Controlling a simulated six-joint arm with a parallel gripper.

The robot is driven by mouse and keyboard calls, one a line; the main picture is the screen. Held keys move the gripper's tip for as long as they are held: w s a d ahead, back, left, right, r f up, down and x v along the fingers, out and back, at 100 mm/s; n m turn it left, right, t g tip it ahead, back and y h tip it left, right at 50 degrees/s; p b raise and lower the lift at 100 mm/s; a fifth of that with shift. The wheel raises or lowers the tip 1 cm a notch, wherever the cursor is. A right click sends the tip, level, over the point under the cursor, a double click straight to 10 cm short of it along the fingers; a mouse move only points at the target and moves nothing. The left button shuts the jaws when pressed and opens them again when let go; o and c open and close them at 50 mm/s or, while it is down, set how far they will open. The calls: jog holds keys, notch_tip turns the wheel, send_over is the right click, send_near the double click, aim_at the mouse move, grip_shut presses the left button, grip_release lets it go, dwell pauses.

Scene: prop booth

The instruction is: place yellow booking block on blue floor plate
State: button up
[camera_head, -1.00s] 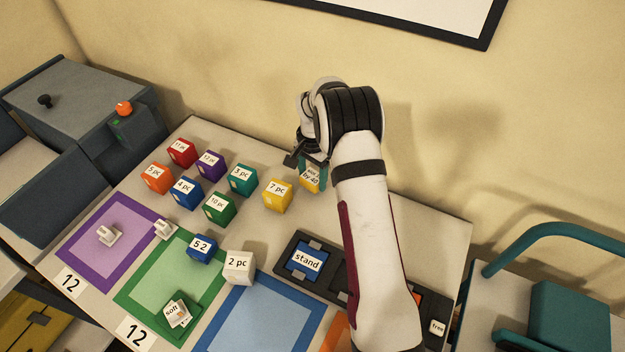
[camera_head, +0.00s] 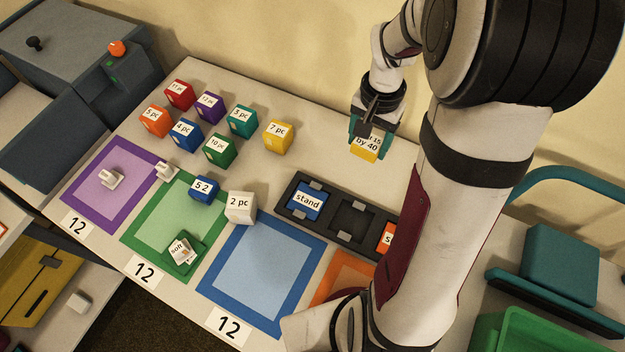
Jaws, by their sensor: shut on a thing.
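My gripper (camera_head: 374,128) is shut on a yellow block (camera_head: 364,153), whose white label reads "by 40" on its visible line. It holds the block over the back right of the table, behind the dark tray; whether the block touches the table I cannot tell. The blue floor plate (camera_head: 262,272) is a light blue square with a darker blue border at the front middle of the table, with a "12" card at its front edge. Another yellow block (camera_head: 278,138), labelled "7 pc", stands at the back.
A white "2 pc" block (camera_head: 241,208) stands at the blue plate's back left corner. The dark tray (camera_head: 333,239) holds a blue "stand" block (camera_head: 307,202). Several coloured blocks stand at the back left. The green plate (camera_head: 154,240) holds a green piece.

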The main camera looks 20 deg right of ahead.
jog(key=s+a+n, duration=0.1)
jog(key=s+a, duration=0.2)
jog(key=s, duration=0.4)
send_over(308, 200)
notch_tip(308, 200, down, 7)
jog(key=shift+s+f, duration=0.1)
jog(key=shift+f, duration=0.1)
notch_tip(308, 200, down, 3)
jog(key=shift+a+f, duration=0.1)
jog(key=shift+f, duration=0.3)
jog(key=shift+f, duration=0.1)
jog(key=o, duration=1.4)
